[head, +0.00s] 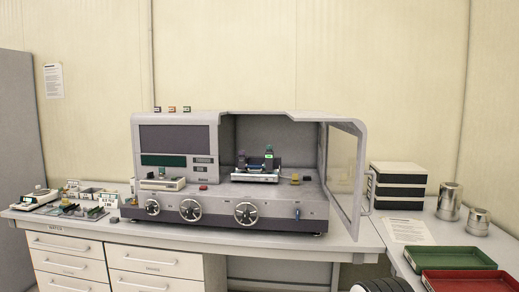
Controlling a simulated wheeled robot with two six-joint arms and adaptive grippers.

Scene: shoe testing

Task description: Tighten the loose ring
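A grey testing machine (173,212) stands on the bench, with an open chamber at its right. Three silver round handwheels sit on its front: a left one (152,207), a middle one (190,209) and a larger right one (245,212). Inside the chamber is a light fixture (255,177) with two dark upright posts; the right post (269,158) shows green near its top. I cannot tell which part is the loose ring; none is clearly loose at this size. Neither of my grippers shows.
A clear door (343,175) stands open at the chamber's right, projecting forward. Small parts and a tray (80,210) lie on the left bench. At right are stacked drawers (397,185), metal cups (449,201), a green tray (450,260) and a red tray (470,281).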

